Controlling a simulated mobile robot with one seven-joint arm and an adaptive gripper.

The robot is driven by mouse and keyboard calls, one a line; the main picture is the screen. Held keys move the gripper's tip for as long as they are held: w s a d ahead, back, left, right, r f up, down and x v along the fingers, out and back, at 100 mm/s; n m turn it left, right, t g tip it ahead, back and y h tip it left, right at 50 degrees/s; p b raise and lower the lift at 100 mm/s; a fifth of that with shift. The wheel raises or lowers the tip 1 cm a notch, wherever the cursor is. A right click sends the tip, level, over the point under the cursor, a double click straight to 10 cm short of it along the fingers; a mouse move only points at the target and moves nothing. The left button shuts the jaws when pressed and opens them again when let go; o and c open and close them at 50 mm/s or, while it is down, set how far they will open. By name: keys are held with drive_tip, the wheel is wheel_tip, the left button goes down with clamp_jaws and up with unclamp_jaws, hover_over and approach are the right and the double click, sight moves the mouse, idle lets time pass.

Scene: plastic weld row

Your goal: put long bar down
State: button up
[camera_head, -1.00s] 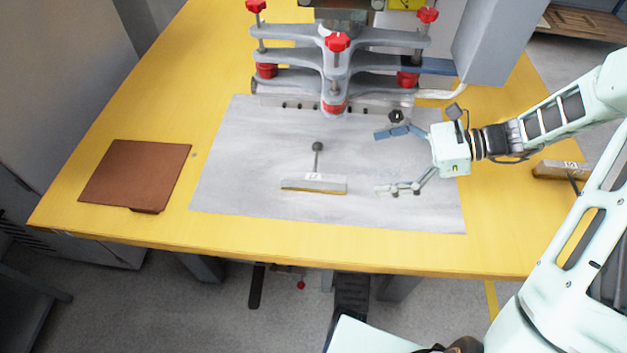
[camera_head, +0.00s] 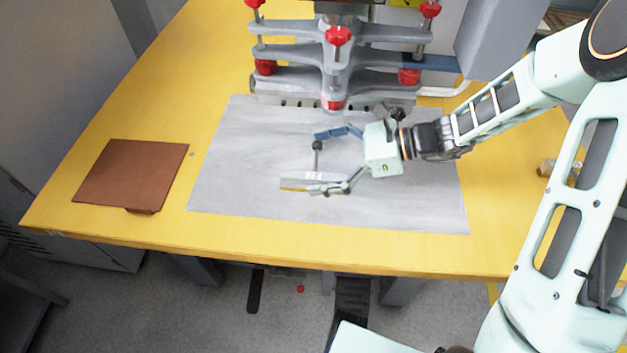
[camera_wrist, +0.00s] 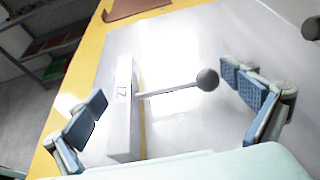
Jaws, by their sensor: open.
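A pale grey bar (camera_head: 292,183) with a small printed label lies on the grey mat (camera_head: 235,150). A thin rod with a dark ball on its end (camera_head: 317,146) sticks out from it. In the wrist view the bar (camera_wrist: 122,135) and its ball handle (camera_wrist: 208,80) appear between the spread fingers. My gripper (camera_head: 318,162) is open. In the head view its far finger is near the ball and its near finger overlaps the bar's right part. I cannot tell whether either finger touches them.
A press with red knobs (camera_head: 337,36) stands behind the mat. A brown board (camera_head: 130,175) lies left on the yellow table (camera_head: 120,235). Another small object (camera_head: 545,168) sits at right, partly hidden by my arm. The mat's left part is clear.

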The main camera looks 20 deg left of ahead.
drive_tip(key=c, duration=1.4)
drive_tip(key=shift+r, duration=0.1)
drive_tip(key=shift+c, duration=1)
